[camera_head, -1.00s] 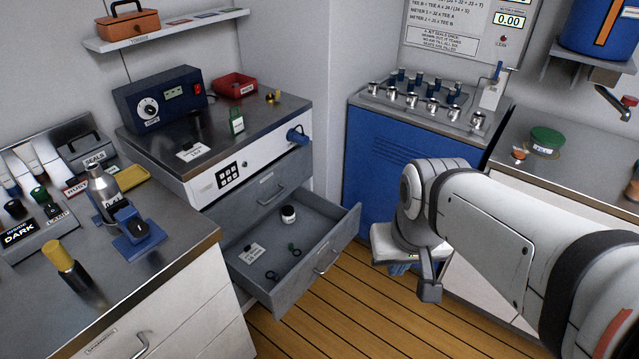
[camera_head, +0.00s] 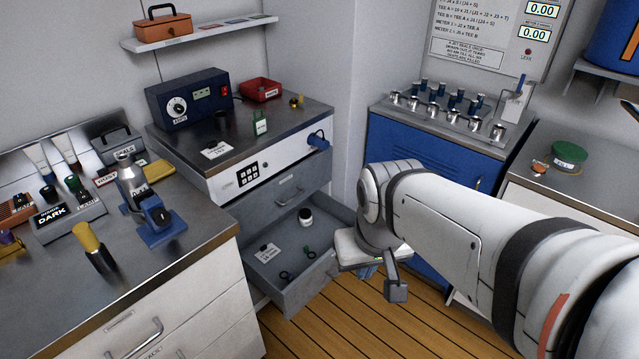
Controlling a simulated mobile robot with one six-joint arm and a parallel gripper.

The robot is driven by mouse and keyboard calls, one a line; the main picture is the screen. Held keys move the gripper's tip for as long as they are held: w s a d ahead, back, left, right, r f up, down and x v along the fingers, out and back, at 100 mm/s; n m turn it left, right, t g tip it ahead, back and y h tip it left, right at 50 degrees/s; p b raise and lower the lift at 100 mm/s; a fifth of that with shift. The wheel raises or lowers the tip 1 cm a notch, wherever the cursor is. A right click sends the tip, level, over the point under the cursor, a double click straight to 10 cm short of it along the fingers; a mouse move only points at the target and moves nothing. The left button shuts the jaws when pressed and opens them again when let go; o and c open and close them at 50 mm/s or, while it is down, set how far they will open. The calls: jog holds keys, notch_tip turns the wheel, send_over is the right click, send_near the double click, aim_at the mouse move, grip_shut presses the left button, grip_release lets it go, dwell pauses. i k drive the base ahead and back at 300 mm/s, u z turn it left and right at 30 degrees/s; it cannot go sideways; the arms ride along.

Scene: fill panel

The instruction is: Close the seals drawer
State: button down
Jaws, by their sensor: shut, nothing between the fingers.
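A grey drawer (camera_head: 293,297) stands pulled out low in the cabinet under the grey worktop. It holds a small dark jar with a white label (camera_head: 305,216), dark rings (camera_head: 284,276), a small green-and-dark item (camera_head: 307,251) and a small tag (camera_head: 267,252). I cannot read a seals name on the drawer front. My gripper (camera_head: 396,289) points down, shut and empty, to the right of the drawer front. My wrist overlaps the drawer's right end in the picture and hides part of it. I cannot tell whether anything touches.
A closed grey drawer (camera_head: 290,190) sits just above the open one. A blue cabinet (camera_head: 425,150) stands behind my arm. A steel counter (camera_head: 190,228) with white drawers is at the left. Bare wooden floor (camera_head: 350,318) lies in front of the drawer.

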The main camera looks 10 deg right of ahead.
aim_at(310, 277)
jog(key=z, duration=0.05)
jog(key=i, duration=1)
jog(key=u, duration=0.05)
